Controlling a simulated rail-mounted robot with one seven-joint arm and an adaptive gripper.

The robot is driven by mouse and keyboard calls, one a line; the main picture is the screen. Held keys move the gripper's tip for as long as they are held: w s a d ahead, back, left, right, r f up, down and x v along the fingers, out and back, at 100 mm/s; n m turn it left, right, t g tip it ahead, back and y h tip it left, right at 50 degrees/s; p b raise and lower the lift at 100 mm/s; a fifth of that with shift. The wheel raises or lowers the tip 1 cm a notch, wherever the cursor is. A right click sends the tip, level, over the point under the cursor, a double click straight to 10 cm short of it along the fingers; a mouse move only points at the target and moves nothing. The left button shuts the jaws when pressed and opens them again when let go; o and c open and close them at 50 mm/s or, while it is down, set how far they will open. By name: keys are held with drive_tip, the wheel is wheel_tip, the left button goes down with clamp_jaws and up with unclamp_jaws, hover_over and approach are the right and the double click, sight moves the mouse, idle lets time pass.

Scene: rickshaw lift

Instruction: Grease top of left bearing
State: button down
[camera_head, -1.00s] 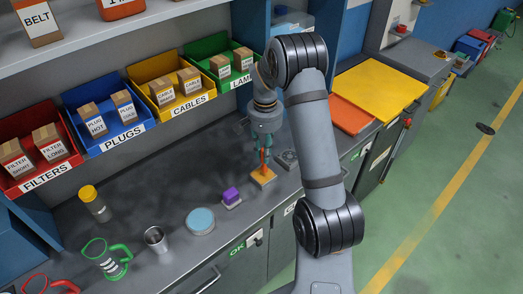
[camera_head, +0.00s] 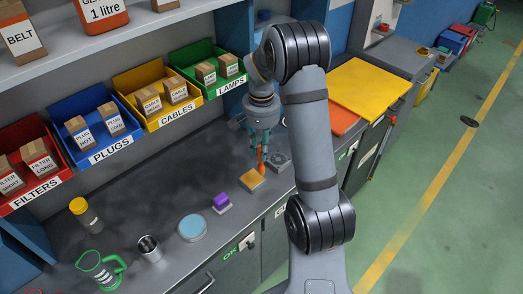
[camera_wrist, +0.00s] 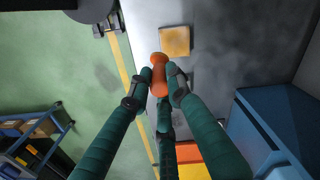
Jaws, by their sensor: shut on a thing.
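My gripper (camera_head: 261,136) is shut on an orange tool with a rounded end, which points down over the workbench. In the wrist view my green fingers (camera_wrist: 161,84) close around the orange tool (camera_wrist: 158,68). A square orange-yellow pad (camera_head: 251,179) lies on the bench just left of and nearer than the tool's lower end; the pad (camera_wrist: 175,41) also shows in the wrist view, apart from the tool. A dark grey block with a round part (camera_head: 279,160) stands right of the tool; I cannot tell whether it is a bearing.
A purple block (camera_head: 221,201), a blue-topped round tin (camera_head: 192,227), a metal cup (camera_head: 149,248), a yellow-capped jar (camera_head: 84,213) and a green-handled jug (camera_head: 101,268) stand along the bench. Labelled bins line the back. Yellow and orange panels (camera_head: 367,88) lie to the right.

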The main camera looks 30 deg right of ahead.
drive_tip(key=shift+r+p, duration=0.55)
drive_tip(key=shift+r, duration=0.45)
